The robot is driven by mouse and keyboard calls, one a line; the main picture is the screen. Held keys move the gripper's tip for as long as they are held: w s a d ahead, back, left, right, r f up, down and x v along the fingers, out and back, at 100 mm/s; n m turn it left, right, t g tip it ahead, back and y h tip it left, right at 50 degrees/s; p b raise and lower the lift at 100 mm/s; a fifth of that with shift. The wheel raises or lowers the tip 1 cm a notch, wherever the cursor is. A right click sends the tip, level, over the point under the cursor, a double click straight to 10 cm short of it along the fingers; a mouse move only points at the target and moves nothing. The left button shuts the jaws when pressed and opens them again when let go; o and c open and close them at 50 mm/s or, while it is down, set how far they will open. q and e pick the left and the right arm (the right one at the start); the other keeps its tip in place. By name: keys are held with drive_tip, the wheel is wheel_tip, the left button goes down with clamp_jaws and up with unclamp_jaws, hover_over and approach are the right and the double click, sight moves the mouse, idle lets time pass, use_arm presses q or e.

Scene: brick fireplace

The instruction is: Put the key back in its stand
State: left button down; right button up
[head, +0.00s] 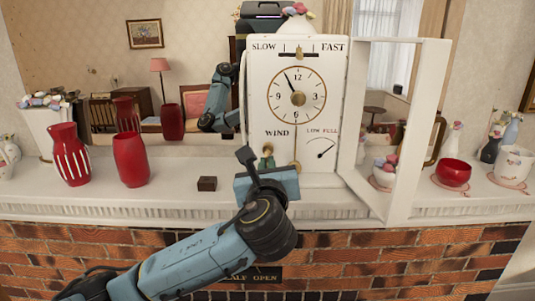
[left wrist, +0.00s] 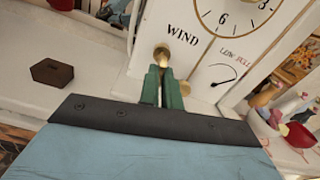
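The brass key (left wrist: 162,53) shows between my left fingertips in the left wrist view, just under the word WIND on the white clock (head: 256,90). My left gripper (head: 267,157) has green fingers close together around it, at the clock's lower left face. The gripper hides part of the key, so I cannot tell whether its tip is in the winding hole. The stand, a small dark brown block (head: 207,184), sits on the mantel left of the gripper; it also shows in the left wrist view (left wrist: 52,72). My right gripper is not in view.
The clock's white framed door (head: 427,130) stands open to the right. Red vases (head: 130,160) stand left of the block, and a red bowl (head: 453,173) is at the right. The white mantel (head: 100,203) is clear around the block. A mirror is behind.

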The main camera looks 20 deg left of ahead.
use_arm(q)
drive_tip(key=shift+s+p, duration=0.45)
drive_tip(key=shift+s, duration=0.15)
drive_tip(key=shift+s+d+p, duration=0.25)
drive_tip(key=shift+s+p, duration=0.25)
drive_tip(key=shift+s+d+p, duration=0.1)
drive_tip(key=shift+s+p, duration=0.35)
